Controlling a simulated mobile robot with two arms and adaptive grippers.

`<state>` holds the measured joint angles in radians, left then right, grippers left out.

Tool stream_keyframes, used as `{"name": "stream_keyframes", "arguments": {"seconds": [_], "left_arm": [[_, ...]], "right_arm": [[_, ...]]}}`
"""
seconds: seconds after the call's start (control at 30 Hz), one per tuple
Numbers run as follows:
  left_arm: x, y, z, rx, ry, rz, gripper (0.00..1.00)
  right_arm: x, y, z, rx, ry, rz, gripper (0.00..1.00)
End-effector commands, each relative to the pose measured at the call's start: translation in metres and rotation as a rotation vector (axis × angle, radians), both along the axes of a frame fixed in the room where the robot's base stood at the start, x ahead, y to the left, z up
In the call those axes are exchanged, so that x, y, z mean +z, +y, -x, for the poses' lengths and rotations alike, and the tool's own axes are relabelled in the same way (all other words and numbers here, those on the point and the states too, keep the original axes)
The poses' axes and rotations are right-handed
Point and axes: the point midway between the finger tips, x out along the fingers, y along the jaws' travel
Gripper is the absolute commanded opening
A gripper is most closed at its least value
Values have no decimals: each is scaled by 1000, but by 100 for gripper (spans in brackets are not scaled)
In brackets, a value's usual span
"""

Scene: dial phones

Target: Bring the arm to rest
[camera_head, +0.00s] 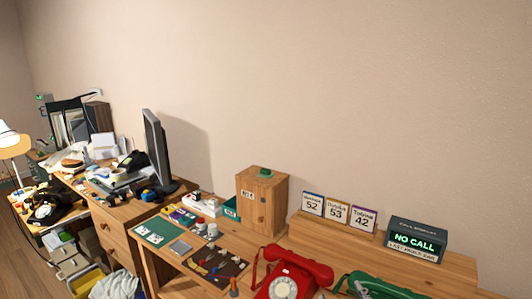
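Neither of my grippers shows in the head view, and no part of either arm can be made out. A red dial phone (290,274) sits on the wooden desk at the lower middle, its handset lying across its top and its lower edge cut off by the frame. A green dial phone (372,287) stands to its right, mostly cut off at the bottom edge. A black dial phone (44,211) is on a lower surface at the far left.
A small wooden cabinet (262,200) stands behind the red phone. A shelf holds number cards (337,214) and a display reading "NO CALL" (415,241). A monitor (156,149), small tools and a lamp (14,144) crowd the left. The wall above is bare.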

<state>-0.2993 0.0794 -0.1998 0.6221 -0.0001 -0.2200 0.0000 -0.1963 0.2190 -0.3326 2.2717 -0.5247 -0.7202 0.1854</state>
Motion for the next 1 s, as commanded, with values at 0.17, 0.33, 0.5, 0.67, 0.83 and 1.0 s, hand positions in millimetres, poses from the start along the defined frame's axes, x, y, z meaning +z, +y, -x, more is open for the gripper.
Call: {"name": "stream_keyframes", "arguments": {"seconds": [0.17, 0.33, 0.5, 0.67, 0.83, 1.0], "left_arm": [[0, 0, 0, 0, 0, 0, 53], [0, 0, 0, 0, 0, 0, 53], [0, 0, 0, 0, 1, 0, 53], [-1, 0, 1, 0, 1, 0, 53], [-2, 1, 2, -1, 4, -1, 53], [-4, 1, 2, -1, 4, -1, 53]], "right_arm": [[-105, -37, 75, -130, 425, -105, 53], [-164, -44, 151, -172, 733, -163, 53], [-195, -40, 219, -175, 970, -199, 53], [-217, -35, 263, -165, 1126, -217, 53], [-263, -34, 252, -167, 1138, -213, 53], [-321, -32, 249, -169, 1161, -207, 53]]}}
